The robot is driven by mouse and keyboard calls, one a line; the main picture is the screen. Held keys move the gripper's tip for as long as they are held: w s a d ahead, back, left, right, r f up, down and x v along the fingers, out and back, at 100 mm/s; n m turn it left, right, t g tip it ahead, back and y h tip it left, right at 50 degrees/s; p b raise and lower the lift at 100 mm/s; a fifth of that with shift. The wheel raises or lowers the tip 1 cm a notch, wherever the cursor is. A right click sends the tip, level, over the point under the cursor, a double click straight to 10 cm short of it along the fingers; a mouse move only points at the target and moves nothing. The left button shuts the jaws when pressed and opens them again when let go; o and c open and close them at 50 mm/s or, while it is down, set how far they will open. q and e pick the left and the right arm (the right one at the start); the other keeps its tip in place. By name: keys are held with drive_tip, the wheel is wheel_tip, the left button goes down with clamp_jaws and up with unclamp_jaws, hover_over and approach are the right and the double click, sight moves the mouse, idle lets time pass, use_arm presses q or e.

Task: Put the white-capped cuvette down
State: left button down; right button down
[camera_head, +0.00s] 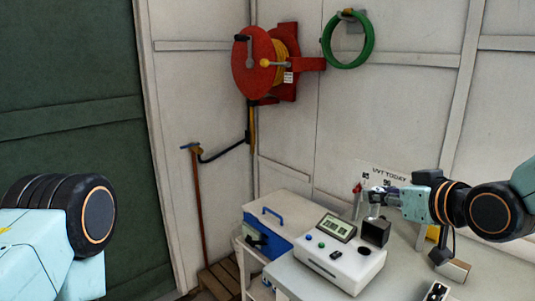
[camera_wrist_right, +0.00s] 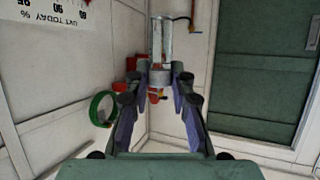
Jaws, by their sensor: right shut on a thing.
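My right gripper (camera_head: 376,194) reaches in from the right and is shut on the cuvette (camera_head: 374,210). The cuvette is small in the head view and hangs over or near the black block (camera_head: 376,232) on the white instrument (camera_head: 335,262); I cannot tell whether they touch. In the right wrist view the fingers of the right gripper (camera_wrist_right: 160,80) close around a pale grey-white band, likely the cap.
The instrument has a small display (camera_head: 337,228) and stands on a pale bench (camera_head: 290,284). A blue-and-white box (camera_head: 268,228) is to its left. A small carton (camera_head: 456,270) lies at right. A sign (camera_head: 389,172) and a green hose (camera_head: 347,60) are on the wall.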

drive_tip(key=s+a+f+n+g+y+b, duration=0.1)
drive_tip(key=s+f+b, duration=0.3)
drive_tip(key=f, duration=0.7)
drive_tip(key=s+a+f+n+g+y+b, duration=0.1)
drive_tip(key=s+f+n+g+y+b, duration=0.1)
drive_tip(key=f+b, duration=0.5)
drive_tip(key=s+a+f+n+g+y+b, duration=0.2)
drive_tip(key=s+f, duration=0.5)
drive_tip(key=f, duration=0.9)
drive_tip(key=n+y+b, duration=0.1)
drive_tip(key=n+b, duration=0.1)
drive_tip(key=b, duration=0.1)
drive_tip(key=shift+d+r, duration=0.1)
drive_tip(key=shift+s, duration=0.2)
